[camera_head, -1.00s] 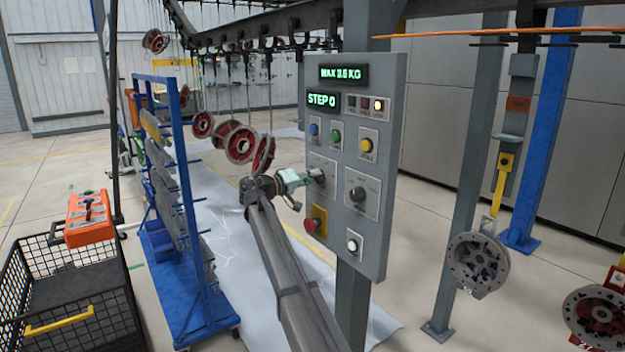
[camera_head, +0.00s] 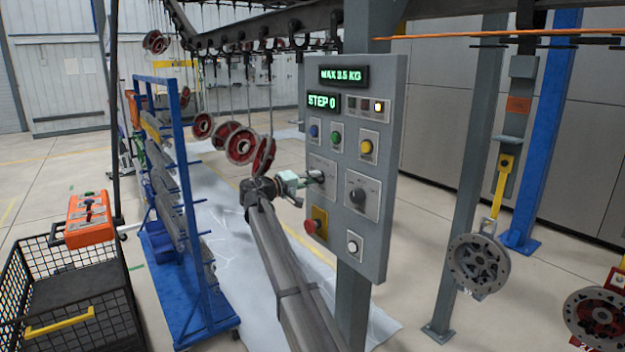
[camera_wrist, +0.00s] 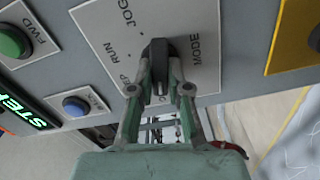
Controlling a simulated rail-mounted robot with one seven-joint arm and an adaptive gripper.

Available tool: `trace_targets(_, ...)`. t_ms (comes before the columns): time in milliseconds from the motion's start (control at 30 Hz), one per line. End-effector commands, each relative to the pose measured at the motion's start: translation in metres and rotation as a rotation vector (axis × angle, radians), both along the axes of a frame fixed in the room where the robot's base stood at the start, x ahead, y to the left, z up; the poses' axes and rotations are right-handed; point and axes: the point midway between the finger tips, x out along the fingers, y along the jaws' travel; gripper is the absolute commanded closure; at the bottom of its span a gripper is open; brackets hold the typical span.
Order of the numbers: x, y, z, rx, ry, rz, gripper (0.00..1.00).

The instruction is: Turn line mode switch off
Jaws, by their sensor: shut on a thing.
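The line mode switch is a black knob (camera_wrist: 158,62) on a light plate (camera_wrist: 205,75) lettered MODE, JOG and RUN, with part of the lettering hidden. My gripper (camera_wrist: 160,88) is shut on this knob, one finger on each side. The knob's long side lines up with the fingers in the wrist view. I cannot tell which marking it points to. In the head view my gripper (camera_head: 312,179) reaches the left part of the grey control panel (camera_head: 385,75), and its fingers partly cover the knob.
A second black knob (camera_head: 358,195) sits right of my gripper. A red button (camera_head: 311,226) is below. Blue (camera_head: 314,131), green (camera_head: 336,137) and yellow (camera_head: 366,147) buttons are above. The display (camera_head: 323,102) reads STEP 0. Red wheels (camera_head: 241,145) hang behind my gripper.

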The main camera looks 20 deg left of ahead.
Motion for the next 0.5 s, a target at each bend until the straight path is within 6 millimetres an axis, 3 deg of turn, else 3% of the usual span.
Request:
trace_targets(33,0.0007,0.0005,0.0010,-0.003,-0.001,0.001,0.76)
trace_targets(100,0.0006,0.0004,0.0009,-0.003,-0.001,0.001,0.58)
trace_targets(500,-0.0045,0.0031,0.0002,0.000,0.000,0.001,0.58)
